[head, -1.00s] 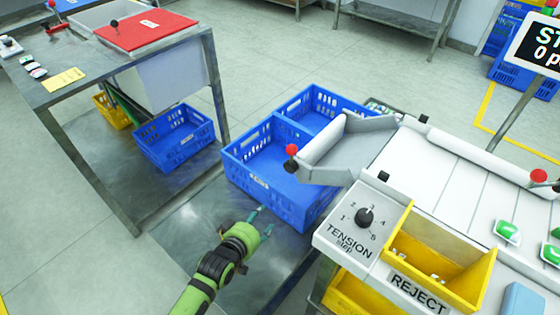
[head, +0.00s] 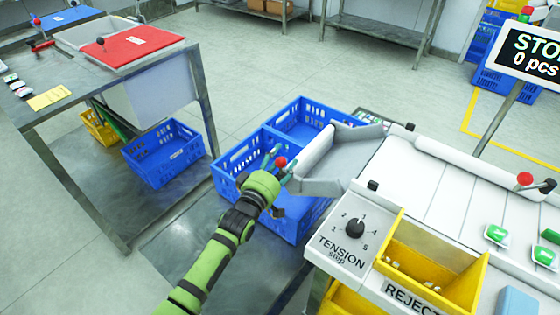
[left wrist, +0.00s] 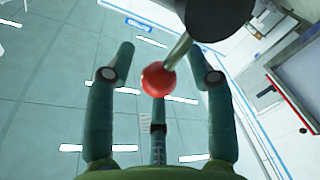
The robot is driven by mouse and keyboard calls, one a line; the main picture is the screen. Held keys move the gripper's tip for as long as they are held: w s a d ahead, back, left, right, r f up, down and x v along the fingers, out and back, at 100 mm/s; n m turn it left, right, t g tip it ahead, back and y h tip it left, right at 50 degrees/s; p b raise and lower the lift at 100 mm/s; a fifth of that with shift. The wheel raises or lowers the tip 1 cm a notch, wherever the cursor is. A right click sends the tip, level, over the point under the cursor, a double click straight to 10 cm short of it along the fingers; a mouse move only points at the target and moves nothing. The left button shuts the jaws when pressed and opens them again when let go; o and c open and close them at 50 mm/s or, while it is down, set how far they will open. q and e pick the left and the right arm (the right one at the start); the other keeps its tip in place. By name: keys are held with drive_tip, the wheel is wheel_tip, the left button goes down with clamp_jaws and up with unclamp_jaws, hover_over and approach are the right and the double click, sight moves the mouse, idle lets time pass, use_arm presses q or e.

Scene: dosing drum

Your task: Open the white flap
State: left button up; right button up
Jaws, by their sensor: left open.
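In the left wrist view the red knob (left wrist: 158,78), on a metal rod, lies between the spread fingers. I cannot tell whether any finger touches it. A dark round part (left wrist: 218,14) is beyond it. My right gripper is not in view.
A blue divided crate (head: 238,165) stands below and behind my left gripper. A tension dial panel (head: 355,228) and yellow reject bin (head: 430,270) are to the right. A second white bar (head: 470,165) with a red knob crosses the conveyor. A table with a red lid (head: 130,46) is at left.

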use_arm(q)
clamp_jaws()
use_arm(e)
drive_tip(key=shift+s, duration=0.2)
use_arm(q)
drive_tip(key=shift+d, duration=0.1)
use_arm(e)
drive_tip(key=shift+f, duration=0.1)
use_arm(q)
drive_tip(key=shift+s+d+f+m+t+h+b, duration=0.15)
drive_tip(key=shift+s+d+m+b, duration=0.3)
drive_tip(key=shift+m, duration=0.75)
drive_tip(key=shift+s+d+f+m+t+h+b, duration=0.1)
drive_tip(key=shift+s+d+m+t+b, duration=0.15)
drive_tip(key=shift+d+m, duration=0.65)
drive_tip(key=shift+s+d+f+m+t+h+b, duration=0.1)
drive_tip(key=shift+s+d+m+t+h+b, duration=0.2)
drive_tip(key=shift+m, duration=1.2)
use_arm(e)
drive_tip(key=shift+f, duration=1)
use_arm(q)
drive_tip(key=shift+a, duration=0.1)
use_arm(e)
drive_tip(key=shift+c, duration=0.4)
